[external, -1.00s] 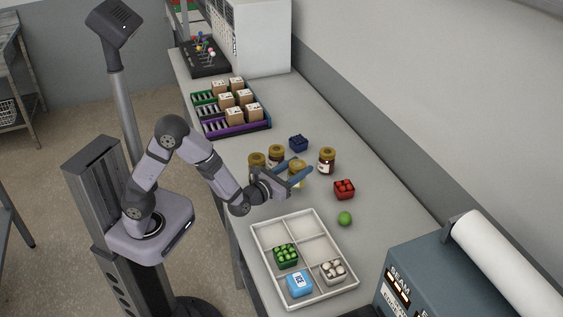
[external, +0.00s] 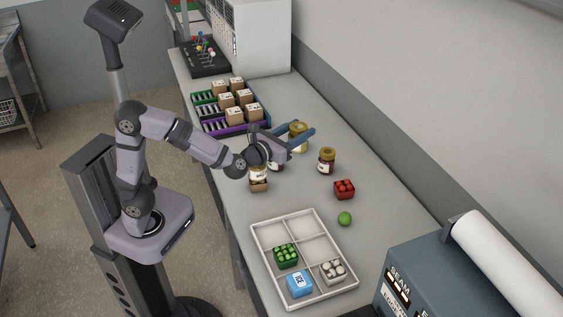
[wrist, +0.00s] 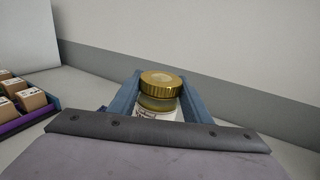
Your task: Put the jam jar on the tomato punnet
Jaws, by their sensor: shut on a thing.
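My gripper (external: 303,136) is shut on a gold-lidded jar (external: 298,138) with pale yellowish contents, held above the far part of the table. In the wrist view the held jar (wrist: 160,92) stands upright between the blue fingers, with a white label partly hidden. A dark-red jar (external: 327,161), which looks like jam, stands right of my gripper. Another dark jar (external: 277,166) is mostly hidden behind my gripper. The tomato punnet (external: 344,189), red with red tomatoes, sits on the table right of and nearer than the held jar, with nothing on it.
A pale-labelled jar (external: 258,174) appears above a kraft-brown base (external: 259,187) near the left edge. A green ball-like fruit (external: 345,218) lies near a divided white tray (external: 257,250) holding punnets and an ice pack. Racks of kraft boxes (external: 243,97) stand behind.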

